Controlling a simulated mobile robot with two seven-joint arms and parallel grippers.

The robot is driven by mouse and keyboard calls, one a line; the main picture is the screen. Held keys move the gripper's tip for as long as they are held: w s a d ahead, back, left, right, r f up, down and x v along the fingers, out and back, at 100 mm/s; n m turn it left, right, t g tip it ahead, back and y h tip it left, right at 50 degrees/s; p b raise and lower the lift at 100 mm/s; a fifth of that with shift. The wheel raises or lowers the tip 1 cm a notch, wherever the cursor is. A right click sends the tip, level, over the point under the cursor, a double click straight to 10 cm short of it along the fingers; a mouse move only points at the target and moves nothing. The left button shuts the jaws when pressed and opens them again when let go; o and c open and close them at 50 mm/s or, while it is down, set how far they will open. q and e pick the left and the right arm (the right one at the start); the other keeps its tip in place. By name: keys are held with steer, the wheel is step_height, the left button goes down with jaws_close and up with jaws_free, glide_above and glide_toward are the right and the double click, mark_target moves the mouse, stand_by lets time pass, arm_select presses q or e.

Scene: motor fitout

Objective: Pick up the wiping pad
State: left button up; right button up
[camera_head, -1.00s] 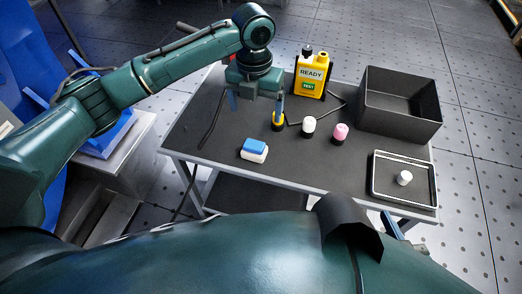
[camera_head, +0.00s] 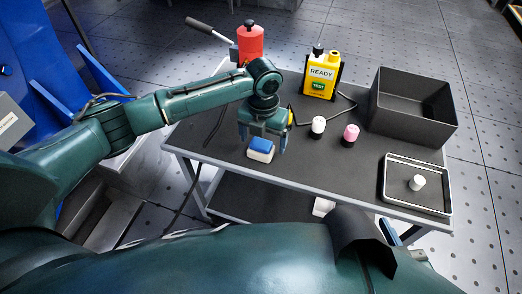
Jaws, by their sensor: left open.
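The wiping pad (camera_head: 260,151), a small block with a blue top and white lower part, lies on the dark tabletop near the table's front left. My left gripper (camera_head: 263,142) points down at the pad's far side, its fingers apart, one toward each end of the pad. I cannot tell whether the fingers touch it; no firm grip shows. Of my right gripper, only what seems to be a bluish finger (camera_head: 390,228) shows below the table's front edge, mostly hidden by my arm.
A yellow READY tester (camera_head: 321,82) stands at the back. White (camera_head: 318,125) and pink (camera_head: 350,133) capped pieces stand mid-table. A dark open bin (camera_head: 412,110) and a tray (camera_head: 447,190) with a white piece (camera_head: 417,183) are at right.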

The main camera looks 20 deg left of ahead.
mark_target(263, 139)
arm_select(q)
steer(key=shift+f, duration=0.3)
arm_select(e)
steer(key=shift+w, duration=0.15)
arm_select(q)
steer(key=shift+r, duration=0.1)
steer(key=c, duration=1.1)
steer(key=shift+o, duration=0.2)
steer(key=shift+r, duration=0.1)
